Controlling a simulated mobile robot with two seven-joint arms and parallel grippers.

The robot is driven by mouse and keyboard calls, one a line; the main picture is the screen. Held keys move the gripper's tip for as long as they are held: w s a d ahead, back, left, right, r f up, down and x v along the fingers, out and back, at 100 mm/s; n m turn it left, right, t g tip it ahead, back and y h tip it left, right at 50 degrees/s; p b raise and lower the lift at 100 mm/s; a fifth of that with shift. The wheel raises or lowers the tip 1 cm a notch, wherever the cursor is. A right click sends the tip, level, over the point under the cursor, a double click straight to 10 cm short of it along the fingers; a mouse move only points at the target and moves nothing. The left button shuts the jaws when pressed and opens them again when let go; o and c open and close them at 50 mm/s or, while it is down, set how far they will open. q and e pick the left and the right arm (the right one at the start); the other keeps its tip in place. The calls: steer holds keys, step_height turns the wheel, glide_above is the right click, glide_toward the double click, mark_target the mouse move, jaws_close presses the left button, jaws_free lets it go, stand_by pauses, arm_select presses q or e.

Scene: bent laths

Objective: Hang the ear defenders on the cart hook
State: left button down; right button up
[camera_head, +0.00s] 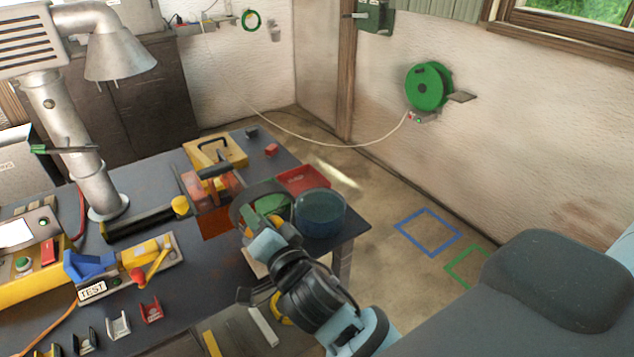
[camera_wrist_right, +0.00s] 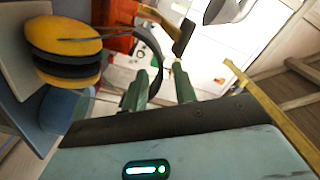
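The ear defenders show in the right wrist view as a yellow and black cup (camera_wrist_right: 65,45) with a dark headband curving toward my fingers. In the head view a dark curved band (camera_head: 242,203), apparently the headband, arcs around the tip of my right gripper (camera_head: 268,208). The right gripper's green fingers (camera_wrist_right: 160,88) stand apart, with the band's end close beside the left-hand finger in the wrist view. I cannot tell whether they touch. The other cup is hidden. I cannot make out the cart hook. My left gripper is not in view.
A round blue container (camera_head: 320,213) stands at the bench (camera_head: 215,285) corner beside my gripper. Floor right of the bench is clear, with taped squares (camera_head: 428,232).

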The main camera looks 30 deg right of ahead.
steer(key=s+d+f+n+g, duration=0.1)
steer(key=s+f+n+g, duration=0.4)
steer(key=f, duration=0.6)
steer(key=s+d+f+n, duration=0.1)
steer(key=s+f+n, duration=0.1)
steer(key=s+f, duration=0.7)
steer(key=s+d+f+n+g, duration=0.1)
steer(key=s+f+n+g, duration=0.1)
steer(key=s+f, duration=0.4)
steer(key=s+d+f+n+g+y, duration=0.1)
steer(key=s+d+f+n+g, duration=0.1)
steer(key=s+f+n, duration=0.2)
steer(key=s+f, duration=0.3)
steer(key=s, duration=0.4)
steer(key=shift+s+d, duration=0.25)
